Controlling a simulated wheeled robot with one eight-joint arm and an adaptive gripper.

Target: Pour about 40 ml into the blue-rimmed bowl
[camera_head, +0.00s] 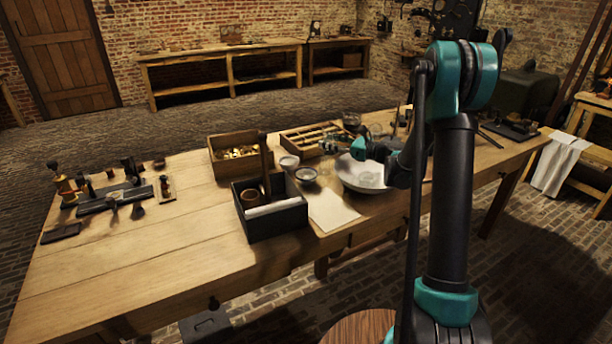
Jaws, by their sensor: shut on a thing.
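My gripper (328,147) is small in this view, above the back part of the table and left of the large white basin (350,183). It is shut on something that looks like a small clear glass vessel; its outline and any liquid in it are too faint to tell. Two small bowls stand left of the basin: a pale one (289,161) and a dark-rimmed one (306,174) nearer the front. The dark rim may be the blue one; I cannot tell for sure. My gripper is behind and to the right of both bowls, apart from them.
A black box (276,222) with a brown pot and a tall dark object stands front left of the bowls. A paper sheet (332,212) lies beside it. A wooden box (219,168) and a divided tray (296,140) stand behind. Small tools crowd the left end; bare wood lies between.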

